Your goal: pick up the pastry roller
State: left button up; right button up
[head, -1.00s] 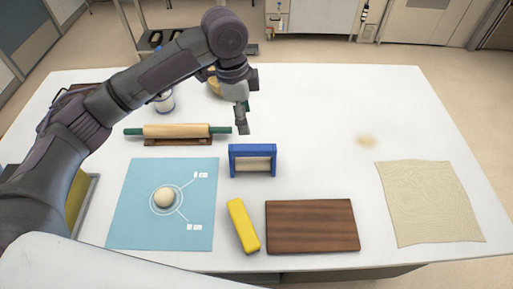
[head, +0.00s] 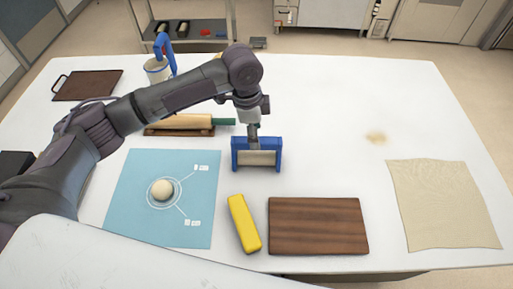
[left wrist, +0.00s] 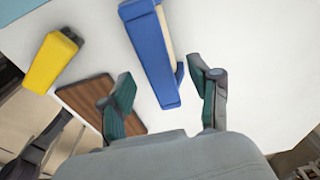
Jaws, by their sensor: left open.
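The pastry roller (head: 256,158), a blue frame around a pale roller, stands on the white table near its middle. My left gripper (head: 253,142) is above its blue top bar in the head view and partly covers it. In the left wrist view the blue frame (left wrist: 150,55) reaches in between the two spread fingers of my left gripper (left wrist: 163,92). The fingers are open, with a gap on both sides of the frame. My right gripper is not in view.
A yellow block (head: 244,223) and a wooden board (head: 318,226) lie in front of the roller. A blue mat (head: 140,220) with a dough ball is left. A rolling pin (head: 182,121) lies behind.

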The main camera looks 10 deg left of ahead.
pick_arm(q)
jog(key=shift+d+f+p, duration=0.1)
jog(key=shift+f+p, duration=0.2)
jog(key=shift+f, duration=0.25)
jog(key=f, duration=0.1)
jog(key=f+p, duration=0.1)
jog(key=f, duration=0.1)
jog(key=shift+s+d+f, duration=0.15)
jog(key=shift+d+f, duration=0.05)
jog(key=shift+f, duration=0.1)
jog(key=shift+d+f, duration=0.1)
jog(key=shift+f, duration=0.4)
grip_shut()
